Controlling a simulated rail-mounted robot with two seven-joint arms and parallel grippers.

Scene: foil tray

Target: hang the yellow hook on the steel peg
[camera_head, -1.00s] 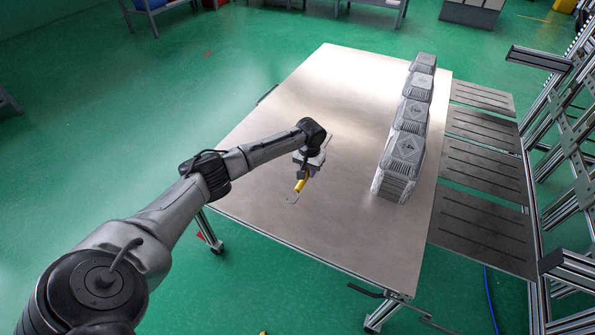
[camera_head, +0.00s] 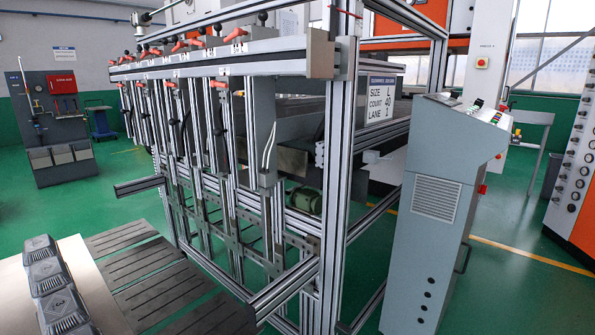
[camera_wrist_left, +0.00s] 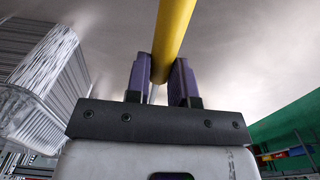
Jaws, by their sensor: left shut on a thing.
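In the left wrist view my left gripper (camera_wrist_left: 160,82) is shut on the yellow hook (camera_wrist_left: 174,35). The yellow shaft sits between the two dark purple fingers and runs up out of the top of the picture. The hook's wire end is out of view. The head view shows neither the hook nor my grippers. I cannot pick out the steel peg for certain among the many parts of the aluminium frame (camera_head: 345,150) in the head view.
Stacks of foil trays (camera_head: 48,275) stand on the table (camera_head: 97,290) at lower left. Slatted dark plates (camera_head: 150,270) lie between table and frame. A grey control cabinet (camera_head: 437,205) stands right of the frame. A sign (camera_head: 379,100) reads size L, count 40, lane 2.

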